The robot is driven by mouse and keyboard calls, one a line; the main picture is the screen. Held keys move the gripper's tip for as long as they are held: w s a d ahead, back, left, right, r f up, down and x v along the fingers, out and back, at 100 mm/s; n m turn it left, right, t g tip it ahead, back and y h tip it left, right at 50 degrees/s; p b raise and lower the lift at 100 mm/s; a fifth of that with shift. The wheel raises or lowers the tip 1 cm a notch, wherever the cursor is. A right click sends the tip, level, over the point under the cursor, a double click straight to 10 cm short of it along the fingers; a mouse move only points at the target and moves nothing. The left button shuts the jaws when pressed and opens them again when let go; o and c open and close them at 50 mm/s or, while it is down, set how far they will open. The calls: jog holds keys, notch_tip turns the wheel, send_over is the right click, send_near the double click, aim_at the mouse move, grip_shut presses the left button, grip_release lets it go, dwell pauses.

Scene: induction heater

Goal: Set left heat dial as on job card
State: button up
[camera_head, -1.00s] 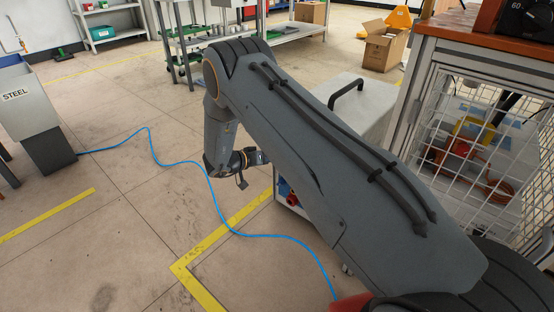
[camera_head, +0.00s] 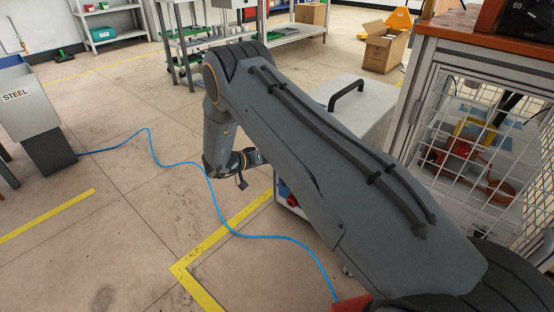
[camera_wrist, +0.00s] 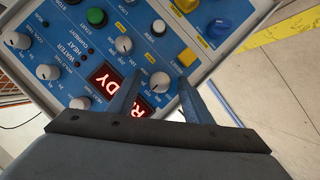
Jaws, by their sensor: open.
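The heater's blue control panel (camera_wrist: 70,45) fills the left and top of the wrist view, turned so its lettering is tilted and upside down. Two grey dials stand side by side near my fingers: the nearer dial (camera_wrist: 160,82) and a farther dial (camera_wrist: 124,45). The nearer one, on the panel's own left, appears to be the left heat dial; its label is too small to read surely. My gripper (camera_wrist: 158,78) is open, its two fingertips on either side of this dial in the picture. Contact cannot be told. The dial's pointer is unclear. No job card is visible.
A red lit display (camera_wrist: 105,78) is partly hidden by a finger. Other dials (camera_wrist: 47,72), a green button (camera_wrist: 96,17) and a blue button (camera_wrist: 219,28) are nearby. In the head view, my arm hides much of the grey handled cabinet (camera_head: 375,100); a wire-mesh cage (camera_head: 470,150) stands right.

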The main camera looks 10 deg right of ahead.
jog(key=p+v, duration=0.2)
jog(key=v, duration=0.5)
jog(key=shift+a, duration=0.35)
jog(key=shift+s+r, duration=0.1)
